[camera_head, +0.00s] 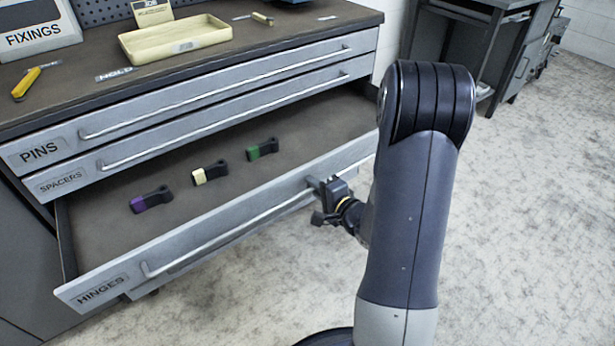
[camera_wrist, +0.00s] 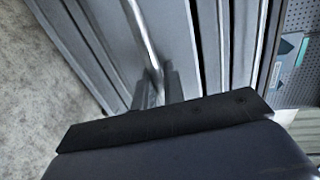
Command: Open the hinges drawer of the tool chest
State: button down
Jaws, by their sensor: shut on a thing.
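The hinges drawer (camera_head: 100,285) is the third drawer down in the grey tool chest and stands pulled well out, its label at the left of its front. Its long bar handle (camera_head: 225,236) runs along the front. My gripper (camera_head: 318,187) is shut on this handle near its right end. In the wrist view the gripper fingers (camera_wrist: 158,88) meet at the handle bar (camera_wrist: 143,32). Inside the drawer lie a purple-and-black hinge (camera_head: 151,199), a cream-and-black hinge (camera_head: 209,173) and a green-and-black hinge (camera_head: 262,149).
The pins drawer (camera_head: 215,98) and spacers drawer (camera_head: 225,122) above are shut. A yellow tray (camera_head: 175,40), a yellow-handled tool (camera_head: 27,82) and a fixings box (camera_head: 38,30) are on the chest top. Bare floor (camera_head: 530,200) lies to the right; a grey bench (camera_head: 470,45) stands behind.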

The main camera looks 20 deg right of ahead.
jog(key=shift+f+v, duration=0.2)
jog(key=shift+v, duration=0.75)
jog(key=shift+f+v, duration=0.15)
jog(key=shift+v, duration=0.8)
jog(key=shift+s, duration=0.1)
jog(key=c, duration=1.6)
grip_release()
jog(key=shift+o, duration=0.2)
jog(key=p+v, duration=0.2)
jog(key=v, duration=0.8)
jog(key=shift+s+p, duration=0.3)
jog(key=shift+s, duration=0.05)
jog(key=shift+w+d, duration=0.1)
jog(key=shift+d, duration=0.05)
jog(key=b+x, duration=0.2)
jog(key=x, duration=0.8)
jog(key=shift+w, duration=0.3)
